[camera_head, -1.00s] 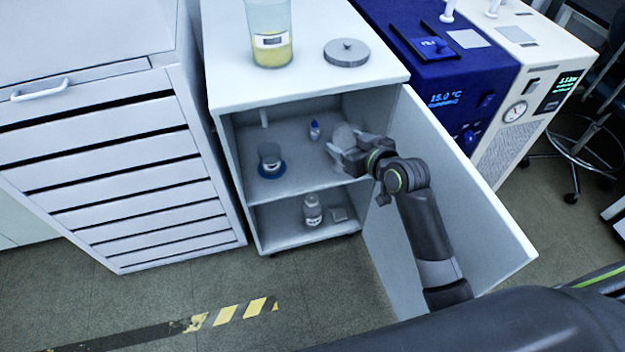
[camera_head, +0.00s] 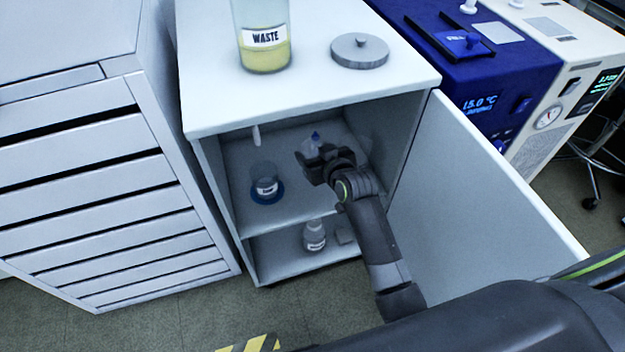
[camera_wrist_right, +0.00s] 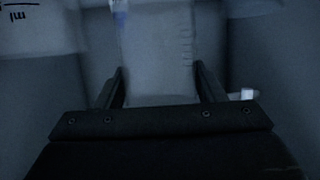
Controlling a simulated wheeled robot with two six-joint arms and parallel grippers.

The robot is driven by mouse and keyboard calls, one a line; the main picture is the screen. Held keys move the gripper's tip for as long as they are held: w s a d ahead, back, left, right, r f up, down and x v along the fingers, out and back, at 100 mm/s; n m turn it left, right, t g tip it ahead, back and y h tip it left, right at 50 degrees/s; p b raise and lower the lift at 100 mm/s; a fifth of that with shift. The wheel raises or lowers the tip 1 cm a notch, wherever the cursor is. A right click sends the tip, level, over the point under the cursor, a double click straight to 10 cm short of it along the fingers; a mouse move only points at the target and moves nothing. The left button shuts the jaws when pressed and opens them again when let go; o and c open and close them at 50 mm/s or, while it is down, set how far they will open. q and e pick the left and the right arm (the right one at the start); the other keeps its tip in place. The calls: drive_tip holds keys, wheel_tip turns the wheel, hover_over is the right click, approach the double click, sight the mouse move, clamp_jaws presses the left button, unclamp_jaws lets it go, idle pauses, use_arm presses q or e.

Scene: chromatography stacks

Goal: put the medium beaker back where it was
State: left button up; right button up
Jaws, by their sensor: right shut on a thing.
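My right gripper (camera_head: 318,168) is inside the open cabinet, over the upper shelf (camera_head: 290,205). In the right wrist view its two fingers are on either side of a clear beaker (camera_wrist_right: 160,60) with graduation marks, and it is shut on that beaker, which looks upright. In the head view the gripper mostly hides this beaker; whether its base touches the shelf cannot be told. Another glass beaker (camera_head: 264,180) with a label stands to the left on a blue round base. My left gripper is not in view.
A small blue-capped bottle (camera_head: 315,138) stands behind the gripper. The cabinet door (camera_head: 470,190) is open on the right. A labelled bottle (camera_head: 314,236) is on the lower shelf. The waste container (camera_head: 264,52) and a grey lid (camera_head: 360,50) are on top.

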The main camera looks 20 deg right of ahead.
drive_tip(key=f+b, duration=0.1)
drive_tip(key=f, duration=0.3)
drive_tip(key=f+b, duration=0.1)
drive_tip(key=f, duration=0.3)
drive_tip(key=shift+s+f+b, duration=0.2)
drive_tip(key=shift+f+b, duration=0.05)
drive_tip(key=shift+b, duration=0.05)
drive_tip(key=shift+f, duration=0.25)
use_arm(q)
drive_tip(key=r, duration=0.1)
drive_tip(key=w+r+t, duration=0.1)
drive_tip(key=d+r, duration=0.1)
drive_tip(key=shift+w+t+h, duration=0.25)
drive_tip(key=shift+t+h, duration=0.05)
use_arm(e)
drive_tip(key=shift+f, duration=0.15)
drive_tip(key=o, duration=1.2)
drive_tip(key=shift+c, duration=0.2)
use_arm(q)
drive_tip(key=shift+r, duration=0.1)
use_arm(e)
drive_tip(key=shift+r, duration=0.2)
